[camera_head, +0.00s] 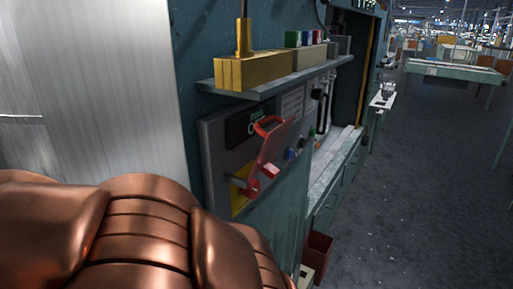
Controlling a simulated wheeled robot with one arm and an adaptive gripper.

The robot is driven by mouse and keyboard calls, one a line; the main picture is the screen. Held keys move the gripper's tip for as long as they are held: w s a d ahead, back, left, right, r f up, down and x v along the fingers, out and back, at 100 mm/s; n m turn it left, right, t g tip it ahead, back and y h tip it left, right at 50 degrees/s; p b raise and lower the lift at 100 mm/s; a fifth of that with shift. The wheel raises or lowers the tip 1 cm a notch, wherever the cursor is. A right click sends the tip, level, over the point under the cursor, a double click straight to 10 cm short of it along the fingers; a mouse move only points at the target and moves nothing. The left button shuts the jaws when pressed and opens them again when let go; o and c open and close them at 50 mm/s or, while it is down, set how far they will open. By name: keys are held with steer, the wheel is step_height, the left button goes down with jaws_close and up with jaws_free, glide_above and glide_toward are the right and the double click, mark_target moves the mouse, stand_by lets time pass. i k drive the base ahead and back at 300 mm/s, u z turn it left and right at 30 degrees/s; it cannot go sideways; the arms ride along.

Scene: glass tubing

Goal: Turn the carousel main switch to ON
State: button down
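A grey control panel (216,150) is fixed to the teal side of a machine, left of centre. It carries a red lever handle (270,150) on a yellow plate (238,200), which looks like the main switch. The lever slants up from the yellow plate toward a dark label (243,122). The label's words are too small to read, so I cannot tell whether the switch is at ON or OFF. A copper-coloured, segmented part of my own body fills the lower left. My gripper is not in view.
A shelf (208,89) with yellow blocks (250,72) and small coloured boxes (300,39) juts out above the panel. A red bin (318,252) stands on the floor below. Open floor (420,200) lies to the right.

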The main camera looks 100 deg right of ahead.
mark_target(252, 191)
steer(key=z, duration=2.35)
steer(key=k, duration=0.75)
steer(key=z, duration=1.15)
steer(key=i, duration=0.5)
steer(key=z, duration=0.05)
